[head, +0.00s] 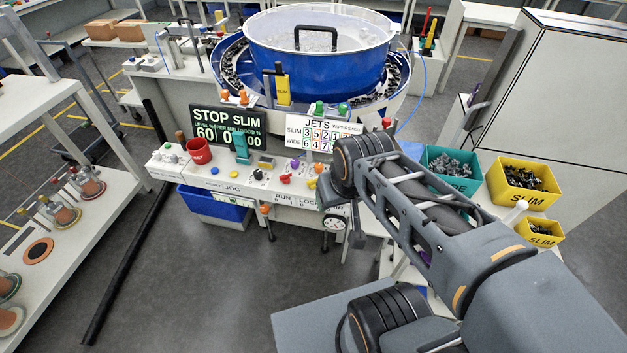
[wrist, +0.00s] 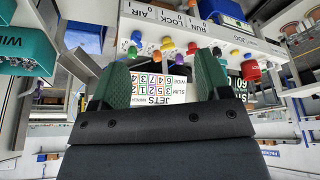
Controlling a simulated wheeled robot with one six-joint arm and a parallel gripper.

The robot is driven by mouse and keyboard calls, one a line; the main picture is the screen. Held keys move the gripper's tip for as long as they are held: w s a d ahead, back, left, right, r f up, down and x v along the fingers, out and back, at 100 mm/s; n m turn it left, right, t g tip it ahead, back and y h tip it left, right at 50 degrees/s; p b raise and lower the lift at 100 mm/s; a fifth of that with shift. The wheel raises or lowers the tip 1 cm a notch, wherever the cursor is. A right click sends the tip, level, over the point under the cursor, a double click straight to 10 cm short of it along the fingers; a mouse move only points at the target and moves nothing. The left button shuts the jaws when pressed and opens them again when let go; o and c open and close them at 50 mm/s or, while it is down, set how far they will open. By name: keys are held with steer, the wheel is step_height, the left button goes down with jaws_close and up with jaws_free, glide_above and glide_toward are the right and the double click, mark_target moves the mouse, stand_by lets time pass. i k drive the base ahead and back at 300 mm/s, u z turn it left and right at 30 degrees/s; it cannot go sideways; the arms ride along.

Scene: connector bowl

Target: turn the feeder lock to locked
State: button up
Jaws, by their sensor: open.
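The control panel (head: 222,182) stands below the blue bowl feeder, with RUN, LOCK and AIR labels on its front edge. Several coloured knobs sit on it, among them a purple knob (head: 295,163) and a yellow knob (head: 312,184). I cannot tell which knob is the feeder lock or how it is turned.
The blue bowl (head: 318,65) rises behind the panel. STOP SLIM (head: 227,128) and JETS (head: 322,134) boards stand at the panel's back. A red cup (head: 199,151) is at its left. Teal (head: 450,168) and yellow (head: 523,182) bins of parts sit to the right.

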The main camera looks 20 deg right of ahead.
mark_target(312, 183)
steer(key=k, duration=0.4)
steer(key=u, duration=1.1)
steer(key=i, duration=0.6)
steer(key=z, duration=0.65)
